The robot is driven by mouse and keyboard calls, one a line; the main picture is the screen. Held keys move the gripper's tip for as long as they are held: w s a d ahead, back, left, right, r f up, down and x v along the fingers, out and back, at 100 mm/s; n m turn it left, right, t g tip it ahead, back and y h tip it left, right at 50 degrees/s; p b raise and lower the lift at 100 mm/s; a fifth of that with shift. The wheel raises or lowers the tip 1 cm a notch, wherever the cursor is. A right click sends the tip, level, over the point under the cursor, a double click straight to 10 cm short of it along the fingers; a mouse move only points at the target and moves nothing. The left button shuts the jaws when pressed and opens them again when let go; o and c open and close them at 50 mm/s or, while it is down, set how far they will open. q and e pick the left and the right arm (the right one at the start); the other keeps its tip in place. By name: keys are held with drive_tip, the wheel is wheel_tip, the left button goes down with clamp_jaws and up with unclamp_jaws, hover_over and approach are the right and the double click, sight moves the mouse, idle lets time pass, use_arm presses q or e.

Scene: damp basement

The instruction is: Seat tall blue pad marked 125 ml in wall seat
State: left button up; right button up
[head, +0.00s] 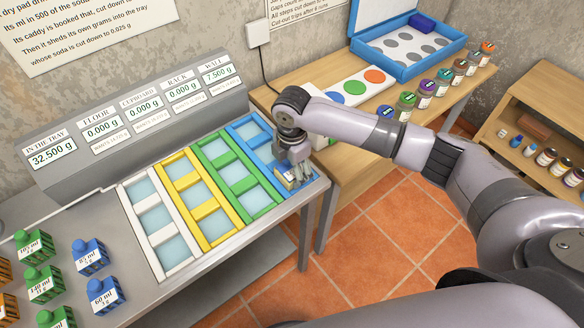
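The four-colour frame has white, yellow, green and blue (243,128) columns of pale seats. The scale display above reads WALL (216,74) 7.500 g and IN THE TRAY 32.500 g. My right gripper (293,180) points down at the near end of the blue column. A small blue pad with a pale label (284,184) is at its fingertips, in or just over the near blue seat; its marking is unreadable. The fingers overlap it, so their grip is unclear. My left gripper is not in view.
Blue pads (91,256) and green pads (42,284) stand at the left of the metal bench. A wooden table with several jars (425,95) and an open blue case (440,50) is behind my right arm. A low shelf (535,100) is at the right.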

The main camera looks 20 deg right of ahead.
sight(291, 168)
drive_tip(key=shift+o, duration=0.9)
drive_tip(key=shift+s+f, duration=0.15)
drive_tip(key=shift+f, duration=0.3)
drive_tip(key=shift+r, duration=0.1)
drive_tip(key=shift+r, duration=0.25)
wheel_tip(291, 168, up, 13)
drive_tip(key=b, duration=0.2)
